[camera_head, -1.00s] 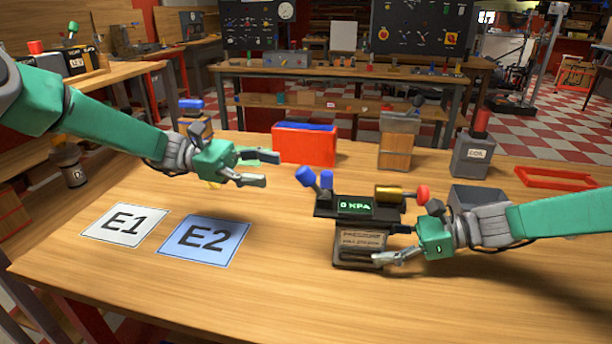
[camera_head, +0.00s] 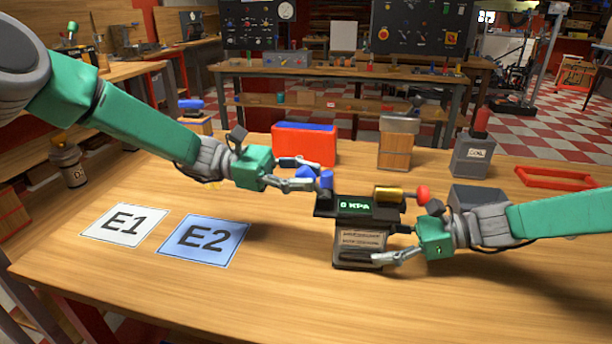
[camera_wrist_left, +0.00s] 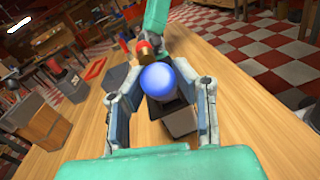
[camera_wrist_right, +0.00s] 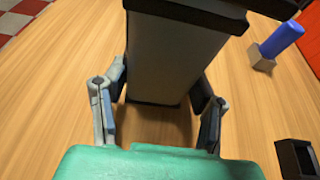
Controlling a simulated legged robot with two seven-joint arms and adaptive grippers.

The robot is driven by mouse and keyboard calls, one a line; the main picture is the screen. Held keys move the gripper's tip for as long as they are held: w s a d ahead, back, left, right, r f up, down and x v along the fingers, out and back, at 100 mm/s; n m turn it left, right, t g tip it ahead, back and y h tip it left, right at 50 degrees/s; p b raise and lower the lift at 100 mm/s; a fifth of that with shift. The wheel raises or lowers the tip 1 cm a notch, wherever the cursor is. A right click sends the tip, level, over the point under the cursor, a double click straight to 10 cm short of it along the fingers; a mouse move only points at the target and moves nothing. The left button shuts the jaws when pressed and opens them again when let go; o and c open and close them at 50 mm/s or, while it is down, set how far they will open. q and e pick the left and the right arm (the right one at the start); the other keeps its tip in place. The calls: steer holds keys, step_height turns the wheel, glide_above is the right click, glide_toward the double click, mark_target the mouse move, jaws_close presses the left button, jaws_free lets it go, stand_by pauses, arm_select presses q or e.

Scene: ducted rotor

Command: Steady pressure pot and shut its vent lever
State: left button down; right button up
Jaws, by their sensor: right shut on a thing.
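The pressure pot (camera_head: 355,240) stands on the bench, dark with a green "0 KPA" display. A brass cylinder (camera_head: 388,194) and red knob (camera_head: 422,194) are at its right.
The front bench is clear.

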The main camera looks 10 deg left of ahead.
arm_select(q)
steer(key=shift+d+r, duration=0.1)
steer(key=y, duration=0.1)
steer(key=d+y, duration=0.1)
steer(key=y, duration=0.2)
steer(key=shift+d+r+n, duration=0.3)
steer(key=shift+d+r, duration=0.1)
steer(key=shift+w+d+n+y, duration=0.15)
steer(key=shift+d+y, duration=0.2)
steer(key=shift+y, duration=0.4)
steer(key=shift+s+d+n+y, duration=0.1)
steer(key=shift+d+y, duration=0.25)
steer(key=shift+y, duration=0.45)
steer(key=shift+w+d+n+y, duration=0.15)
steer(key=shift+d+y, duration=0.2)
steer(key=shift+y, duration=0.4)
steer(key=shift+s, duration=0.1)
arm_select(e)
steer(key=shift+s, duration=0.1)
arm_select(q)
steer(key=c, duration=1.3)
jaws_free()
steer(key=shift+o, duration=0.2)
steer(key=v, duration=1.2)
